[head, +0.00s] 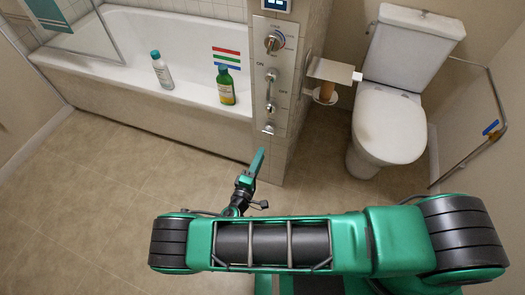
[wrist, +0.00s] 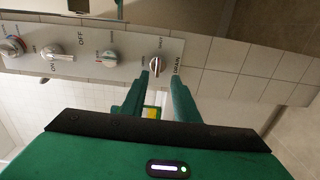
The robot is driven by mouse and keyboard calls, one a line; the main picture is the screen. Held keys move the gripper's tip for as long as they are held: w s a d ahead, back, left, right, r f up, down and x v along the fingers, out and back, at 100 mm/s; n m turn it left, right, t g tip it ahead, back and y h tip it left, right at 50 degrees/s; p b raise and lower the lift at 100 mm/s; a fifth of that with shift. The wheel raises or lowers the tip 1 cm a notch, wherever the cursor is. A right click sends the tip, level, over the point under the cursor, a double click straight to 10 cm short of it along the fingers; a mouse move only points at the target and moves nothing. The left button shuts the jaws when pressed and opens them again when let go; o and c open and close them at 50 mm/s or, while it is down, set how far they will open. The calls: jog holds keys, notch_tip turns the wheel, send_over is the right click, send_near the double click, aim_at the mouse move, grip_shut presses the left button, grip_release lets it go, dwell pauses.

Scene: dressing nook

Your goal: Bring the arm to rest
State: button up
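My arm stretches across the lower part of the head view, with my gripper (head: 257,162) low in front of the tub-end wall, below the control panel (head: 273,75). In the wrist view my gripper (wrist: 158,84) has its two fingers apart with nothing held between them. The drain knob (wrist: 156,65) shows just beyond the fingertips; whether they touch it I cannot tell. It is the lowest knob (head: 269,128) of the panel in the head view.
A bathtub (head: 150,110) is at the back left, with a white bottle (head: 161,70) and a green-yellow bottle (head: 226,86) on its rim. A toilet (head: 390,115), paper holder (head: 329,75) and wall rail (head: 495,100) stand right. The floor at left (head: 90,190) is clear.

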jog(key=shift+s, duration=0.15)
dwell(0.4)
jog(key=w+d+r+m+g+h, duration=0.35)
jog(key=d+r+m+g, duration=0.3)
jog(key=d+r, duration=0.35)
jog(key=w+d+r+m+g+h, duration=0.2)
jog(key=w+d+r+m+g, duration=0.25)
jog(key=d+r+g, duration=0.5)
jog(key=s+d+r+m+y, duration=0.35)
jog(key=d+r, duration=0.25)
jog(key=d, duration=0.5)
jog(key=s+d+r+m+g+y, duration=0.3)
jog(key=s+d+r+m+y, duration=0.1)
jog(key=s+d+r, duration=0.7)
jog(key=s+r+m+t+y, duration=0.1)
jog(key=s+r+y, duration=0.1)
jog(key=s, duration=0.6)
jog(key=s+r+t+y, duration=0.1)
jog(key=s+r+y, duration=0.1)
jog(key=s, duration=0.7)
jog(key=shift+s+d+r+m, duration=0.3)
jog(key=shift+d+r+m, duration=0.05)
jog(key=shift+r, duration=0.25)
